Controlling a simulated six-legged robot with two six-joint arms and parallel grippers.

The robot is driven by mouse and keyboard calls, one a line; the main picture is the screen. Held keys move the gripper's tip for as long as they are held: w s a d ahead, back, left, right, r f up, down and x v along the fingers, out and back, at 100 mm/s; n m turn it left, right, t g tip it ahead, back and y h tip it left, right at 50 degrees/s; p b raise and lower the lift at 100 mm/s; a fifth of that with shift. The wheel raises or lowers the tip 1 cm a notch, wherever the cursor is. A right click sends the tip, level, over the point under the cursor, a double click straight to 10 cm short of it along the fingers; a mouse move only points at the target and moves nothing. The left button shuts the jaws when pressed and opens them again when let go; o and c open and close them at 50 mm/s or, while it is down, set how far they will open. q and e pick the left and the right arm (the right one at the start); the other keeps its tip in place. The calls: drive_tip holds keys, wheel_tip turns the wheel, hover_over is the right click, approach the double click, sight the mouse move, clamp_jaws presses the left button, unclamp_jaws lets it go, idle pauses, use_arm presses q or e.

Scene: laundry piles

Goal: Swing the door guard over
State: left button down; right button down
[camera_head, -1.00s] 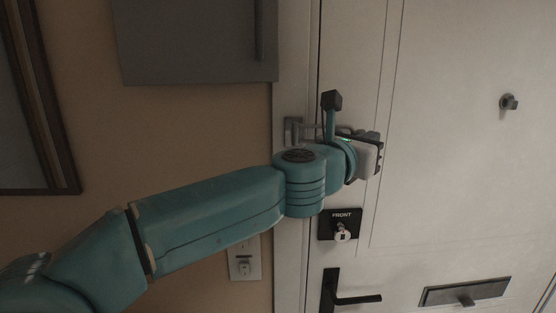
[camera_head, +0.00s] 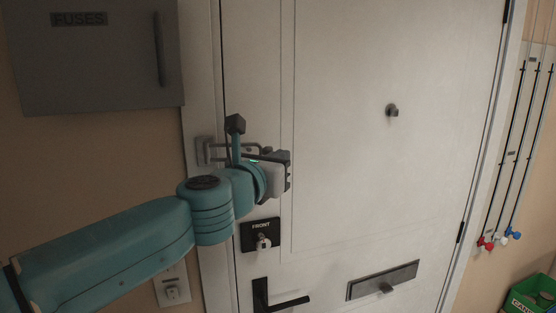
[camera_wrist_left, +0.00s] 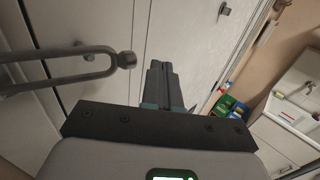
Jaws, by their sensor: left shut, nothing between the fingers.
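The door guard (camera_head: 208,150) is a metal bracket with a U-shaped bar, mounted on the frame at the left edge of the white door (camera_head: 345,130). In the left wrist view, its looped bar (camera_wrist_left: 70,65) reaches in from the left, near a round knob (camera_wrist_left: 126,60) on the door. My left gripper (camera_head: 284,172) is at the door beside the guard, its fingers partly hidden by my wrist. In the left wrist view, its fingers (camera_wrist_left: 158,82) are together with nothing between them, to the right of the bar and knob and apart from them. My right gripper is out of view.
Below the guard are a lock plate marked FRONT (camera_head: 261,236) and a black lever handle (camera_head: 280,304). A letter slot (camera_head: 383,280) and a peephole (camera_head: 392,110) are on the door. A grey fuse box (camera_head: 95,60) is on the left wall. Cords (camera_head: 515,150) hang at right.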

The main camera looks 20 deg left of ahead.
use_arm(q)
drive_tip(key=s+d+b, duration=0.1)
drive_tip(key=s+d, duration=0.4)
drive_tip(key=s, duration=0.3)
drive_tip(key=shift+s+b, duration=0.4)
drive_tip(key=shift+d, duration=0.1)
